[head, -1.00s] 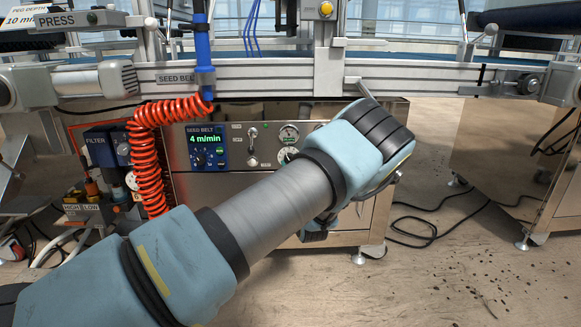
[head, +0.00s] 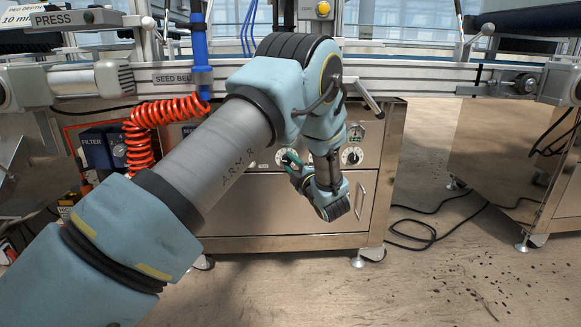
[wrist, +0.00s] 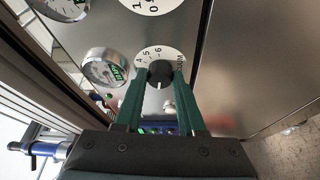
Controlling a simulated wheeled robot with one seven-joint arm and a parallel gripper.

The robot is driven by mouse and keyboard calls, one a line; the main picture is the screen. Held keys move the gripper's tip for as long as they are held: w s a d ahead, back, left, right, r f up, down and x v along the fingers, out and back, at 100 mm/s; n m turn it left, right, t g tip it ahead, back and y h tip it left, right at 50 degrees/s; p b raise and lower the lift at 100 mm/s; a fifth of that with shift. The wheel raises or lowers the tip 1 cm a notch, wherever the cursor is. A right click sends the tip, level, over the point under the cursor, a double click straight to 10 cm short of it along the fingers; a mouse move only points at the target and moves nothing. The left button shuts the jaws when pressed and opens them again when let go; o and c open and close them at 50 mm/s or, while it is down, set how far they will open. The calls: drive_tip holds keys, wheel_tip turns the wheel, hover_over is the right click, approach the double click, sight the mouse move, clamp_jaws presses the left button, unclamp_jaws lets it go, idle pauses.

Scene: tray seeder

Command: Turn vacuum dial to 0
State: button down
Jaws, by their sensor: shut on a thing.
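The vacuum dial is a black knob (wrist: 160,74) on a round white scale plate in the wrist view. I cannot read the knob's setting surely. In the head view my gripper (head: 292,159) is at the steel panel, and my arm and its own body largely hide the dial there.
A round gauge (wrist: 105,68) sits beside the dial, with another gauge (wrist: 61,6) farther off. A second dial (head: 352,156) is to the right on the panel. An orange coiled hose (head: 138,137) hangs at left.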

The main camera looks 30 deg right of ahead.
drive_tip(key=shift+n+g, duration=0.4)
drive_tip(key=shift+n, duration=0.4)
drive_tip(key=shift+r, duration=0.1)
drive_tip(key=c, duration=0.5)
unclamp_jaws()
drive_tip(key=s+p, duration=0.2)
drive_tip(key=s, duration=0.8)
drive_tip(key=shift+s+a, duration=0.25)
drive_tip(key=shift+s, duration=0.15)
